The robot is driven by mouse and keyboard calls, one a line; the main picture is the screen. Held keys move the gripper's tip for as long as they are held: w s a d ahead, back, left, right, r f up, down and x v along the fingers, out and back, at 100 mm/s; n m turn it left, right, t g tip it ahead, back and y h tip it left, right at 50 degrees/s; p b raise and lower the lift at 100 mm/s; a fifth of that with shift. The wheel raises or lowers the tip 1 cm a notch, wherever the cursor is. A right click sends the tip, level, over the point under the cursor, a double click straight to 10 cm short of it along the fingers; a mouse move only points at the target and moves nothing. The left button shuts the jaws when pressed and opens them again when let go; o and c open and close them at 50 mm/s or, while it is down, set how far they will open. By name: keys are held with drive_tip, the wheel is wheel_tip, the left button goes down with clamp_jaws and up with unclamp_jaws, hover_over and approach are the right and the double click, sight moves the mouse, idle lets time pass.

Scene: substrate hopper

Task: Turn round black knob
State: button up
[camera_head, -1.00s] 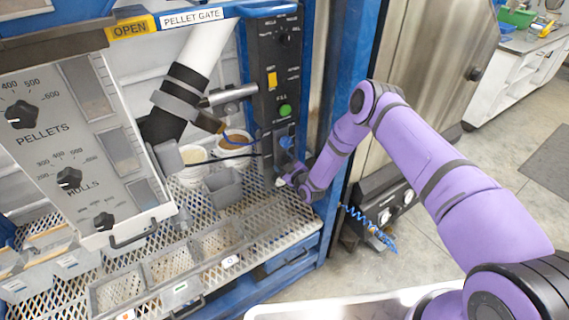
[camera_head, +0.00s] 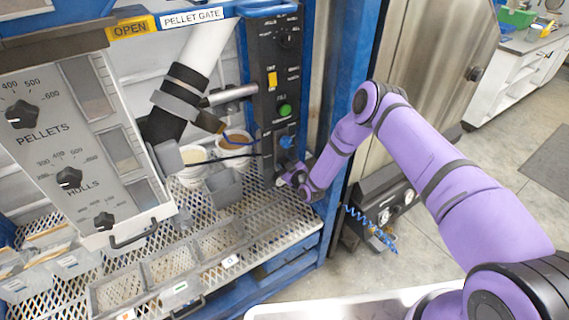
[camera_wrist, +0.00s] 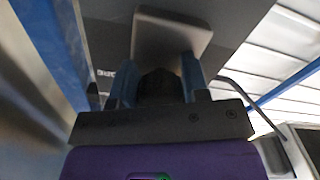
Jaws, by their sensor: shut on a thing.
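The black control panel (camera_head: 267,103) stands upright at the centre of the head view. My gripper (camera_head: 287,148) is at its lower part, with blue fingers. In the wrist view, my gripper (camera_wrist: 158,82) has a finger on each side of a dark rounded knob (camera_wrist: 158,86) and is shut on it. The knob's face and pointer are hidden or too dark to read. A light grey plate (camera_wrist: 172,35) sits just beyond the fingers. In the head view my wrist and fingers hide the knob.
A green button (camera_head: 285,110) and a yellow switch (camera_head: 271,79) sit above my gripper. Cups (camera_head: 235,143) stand left on the mesh shelf (camera_head: 255,225). A slanted panel (camera_head: 75,130) with several black dials is farther left. A blue post (camera_head: 335,90) stands close right.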

drive_tip(key=m, duration=1.2)
drive_tip(key=shift+a+m, duration=0.1)
drive_tip(key=shift+m, duration=0.3)
idle(0.3)
drive_tip(key=o, duration=0.9)
drive_tip(key=shift+s, duration=0.15)
drive_tip(key=v, duration=1)
drive_tip(key=shift+s+d, duration=0.2)
drive_tip(key=shift+s, duration=0.1)
